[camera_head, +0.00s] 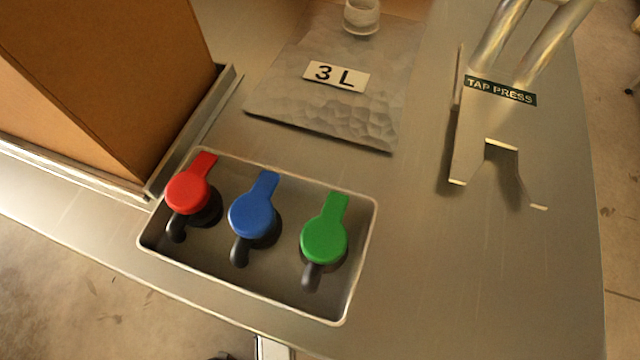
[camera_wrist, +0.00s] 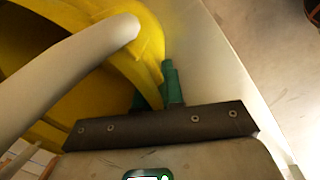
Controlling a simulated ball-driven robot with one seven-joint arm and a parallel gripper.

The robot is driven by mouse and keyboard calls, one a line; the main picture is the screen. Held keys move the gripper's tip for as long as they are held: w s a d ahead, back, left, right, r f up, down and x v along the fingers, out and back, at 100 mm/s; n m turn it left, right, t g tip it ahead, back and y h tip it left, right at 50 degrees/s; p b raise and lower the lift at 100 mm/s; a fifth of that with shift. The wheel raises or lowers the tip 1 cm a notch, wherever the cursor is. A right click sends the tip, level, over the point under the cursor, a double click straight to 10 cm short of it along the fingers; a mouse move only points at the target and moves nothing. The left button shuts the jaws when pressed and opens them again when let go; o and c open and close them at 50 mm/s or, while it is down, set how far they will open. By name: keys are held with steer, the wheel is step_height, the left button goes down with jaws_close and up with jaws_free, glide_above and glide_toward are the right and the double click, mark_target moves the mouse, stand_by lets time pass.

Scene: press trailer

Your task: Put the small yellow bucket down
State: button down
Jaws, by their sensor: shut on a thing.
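The small yellow bucket (camera_wrist: 148,48) fills the upper left of the wrist view, seen close up and cut off by the frame edges. A pale, thick rod-like part (camera_wrist: 75,65) crosses in front of it; I cannot tell whether it is the bucket's handle. My gripper (camera_wrist: 156,90) has green fingertips on a dark bar, and it is shut on the bucket's yellow edge. What lies under the bucket is hidden. Neither bucket nor gripper shows in the head view.
In the head view a metal worktop (camera_head: 420,260) holds a tray (camera_head: 270,298) with red (camera_head: 187,190), blue (camera_head: 254,215) and green (camera_head: 324,241) taps. A cardboard box (camera_head: 110,80), a 3 L pouch (camera_head: 330,110) and a tap press (camera_head: 500,120) stand around it.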

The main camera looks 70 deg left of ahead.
steer(key=shift+f, duration=0.15)
steer(key=c, duration=1.3)
jaws_free()
steer(key=shift+o, duration=0.2)
step_height(320, 180, up, 12)
steer(key=s+p, duration=0.1)
steer(key=p, duration=0.4)
steer(key=shift+s+d, duration=0.2)
